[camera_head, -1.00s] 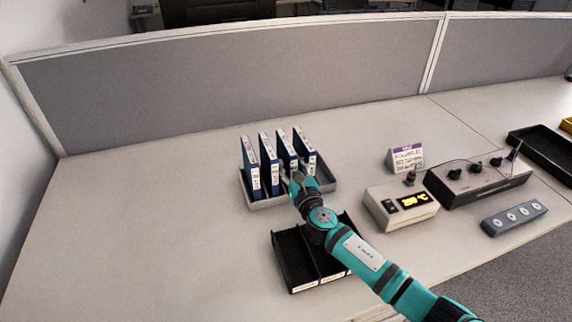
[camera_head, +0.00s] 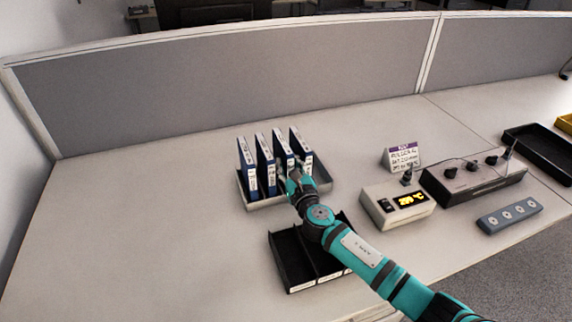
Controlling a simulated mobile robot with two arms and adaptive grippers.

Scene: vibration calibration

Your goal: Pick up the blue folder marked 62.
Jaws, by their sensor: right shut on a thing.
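Several blue folders with white labels stand upright in a row in a grey tray (camera_head: 262,204). From left, they are the first (camera_head: 247,168), second (camera_head: 266,165), third (camera_head: 284,150) and fourth (camera_head: 301,147) folder. The label numbers are too small to read, so I cannot tell which is 62. My right gripper (camera_head: 290,172) is at the front of the third folder and appears shut on it. The gripper hides the folder's lower part. The folder still stands in the tray. My left gripper is not in view.
A black divided tray (camera_head: 291,271) lies under my right forearm. The table's left side is clear.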

